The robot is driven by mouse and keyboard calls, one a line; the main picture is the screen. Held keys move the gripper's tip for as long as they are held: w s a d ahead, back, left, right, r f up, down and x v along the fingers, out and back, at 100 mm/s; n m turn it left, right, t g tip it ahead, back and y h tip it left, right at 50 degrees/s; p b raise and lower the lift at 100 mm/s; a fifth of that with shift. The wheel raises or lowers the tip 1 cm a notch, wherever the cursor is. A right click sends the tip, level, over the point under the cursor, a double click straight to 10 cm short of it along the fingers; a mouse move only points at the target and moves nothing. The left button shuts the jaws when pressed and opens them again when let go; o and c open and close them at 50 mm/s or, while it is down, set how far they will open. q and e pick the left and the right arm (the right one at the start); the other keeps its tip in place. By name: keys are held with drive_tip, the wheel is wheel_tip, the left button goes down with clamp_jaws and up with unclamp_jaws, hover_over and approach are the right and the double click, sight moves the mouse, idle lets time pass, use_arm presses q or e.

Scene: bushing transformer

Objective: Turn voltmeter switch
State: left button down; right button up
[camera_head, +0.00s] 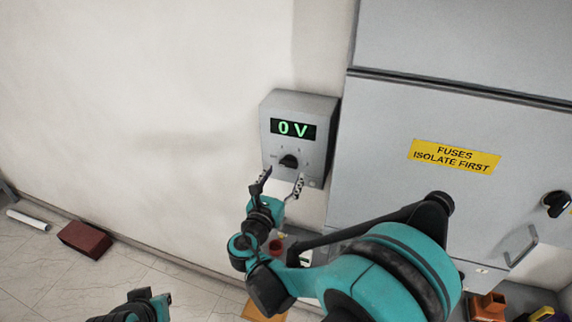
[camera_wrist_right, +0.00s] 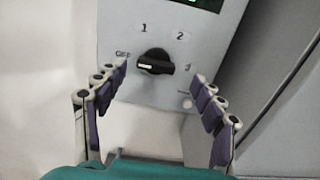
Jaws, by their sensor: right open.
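The voltmeter (camera_head: 300,134) is a grey box on the wall, and its green display reads "0 V". Its switch (camera_head: 289,161) is a black rotary knob below the display. In the right wrist view the knob (camera_wrist_right: 155,62) has its white mark pointing left, toward the "OFF" label; the labels 1, 2 and a third run around it. My right gripper (camera_head: 280,184) is open just below and in front of the knob. In the right wrist view its fingers (camera_wrist_right: 163,88) are spread on both sides below the knob, not touching it. My left gripper (camera_head: 150,302) shows only partly at the bottom edge.
A large grey cabinet (camera_head: 400,110) with a yellow "FUSES ISOLATE FIRST" label (camera_head: 454,156) stands right of the voltmeter. It has a black knob (camera_head: 556,203) and a handle (camera_head: 521,246). A dark red block (camera_head: 85,239) lies on the floor at left. The wall left of the voltmeter is bare.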

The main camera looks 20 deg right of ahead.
sight(287, 166)
drive_tip(key=x, duration=0.4)
drive_tip(key=shift+w+a+f, duration=0.15)
drive_tip(key=shift+w+f, duration=0.05)
drive_tip(key=shift+w, duration=0.2)
drive_tip(key=shift+s+r, duration=0.1)
drive_tip(key=shift+s, duration=0.05)
drive_tip(key=c, duration=1.2)
use_arm(q)
drive_tip(key=shift+w+r, duration=0.1)
drive_tip(key=shift+w, duration=0.3)
use_arm(e)
drive_tip(key=shift+o, duration=0.2)
